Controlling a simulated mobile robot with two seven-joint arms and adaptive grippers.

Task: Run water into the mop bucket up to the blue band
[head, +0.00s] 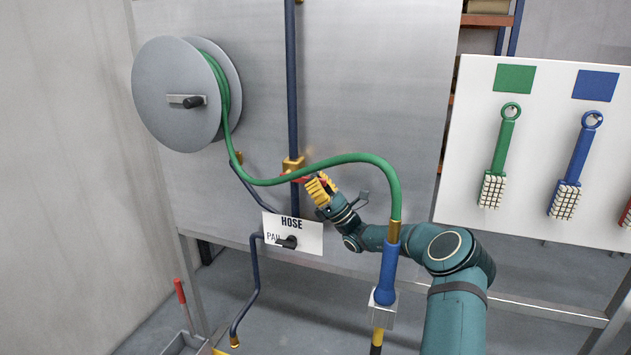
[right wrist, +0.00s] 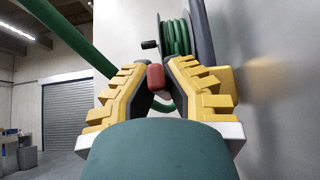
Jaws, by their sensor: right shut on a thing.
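My right gripper (head: 318,185) is shut on the red valve handle (right wrist: 156,77), beside the brass valve (head: 293,164) on the blue pipe (head: 291,80). The fingers hide most of the handle in the head view. The green hose (head: 345,160) runs from the reel (head: 176,95) across the valve to a blue spray nozzle (head: 386,270), which hangs nose down in a grey holder (head: 381,310). A white plate marked HOSE (head: 310,239) carries a black selector knob (head: 288,242). I cannot make out the mop bucket or its blue band. My left gripper is out of view.
A thin blue pipe (head: 253,270) ends in a brass outlet low down. A red-handled tool (head: 181,292) stands at lower left. Green (head: 499,150) and blue (head: 573,165) brushes hang on a white board (head: 470,120) at right. A metal rail crosses below the panel.

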